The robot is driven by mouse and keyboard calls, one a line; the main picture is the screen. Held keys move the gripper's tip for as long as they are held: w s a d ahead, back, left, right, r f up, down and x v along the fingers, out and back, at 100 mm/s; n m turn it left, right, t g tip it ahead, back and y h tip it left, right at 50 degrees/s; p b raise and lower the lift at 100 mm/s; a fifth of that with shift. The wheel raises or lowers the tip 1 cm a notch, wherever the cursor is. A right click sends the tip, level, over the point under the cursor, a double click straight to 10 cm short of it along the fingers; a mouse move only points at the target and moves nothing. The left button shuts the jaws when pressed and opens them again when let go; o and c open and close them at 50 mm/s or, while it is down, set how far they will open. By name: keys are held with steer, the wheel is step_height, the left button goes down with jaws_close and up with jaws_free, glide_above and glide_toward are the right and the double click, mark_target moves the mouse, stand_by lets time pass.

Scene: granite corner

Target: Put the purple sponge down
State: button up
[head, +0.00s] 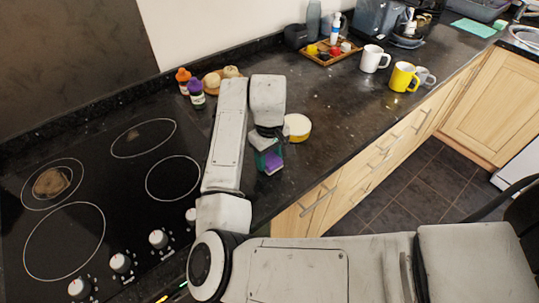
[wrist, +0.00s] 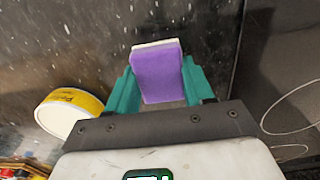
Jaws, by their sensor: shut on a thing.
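The purple sponge (wrist: 158,72) is between the teal fingers of my gripper (wrist: 160,88) in the wrist view. My gripper is shut on it, with a finger against each side. The sponge has a pale layer along its far edge. In the head view the sponge (head: 272,161) shows as a small purple patch at my gripper (head: 267,157), partly hidden by the fingers. I cannot tell whether the sponge touches the counter.
A round yellow-and-white tub (head: 297,127) stands close to my gripper; the wrist view shows it too (wrist: 72,108). The black hob (head: 120,190) lies to the left. Two small bottles, a wooden tray (head: 330,52) and mugs (head: 374,59) stand farther back. Bare counter lies right of the tub.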

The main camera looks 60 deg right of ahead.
mark_target(270, 158)
steer(key=o, duration=0.9)
steer(key=shift+f, duration=0.1)
step_height(270, 158, up, 12)
steer(key=shift+r, duration=0.15)
stand_by(0.7)
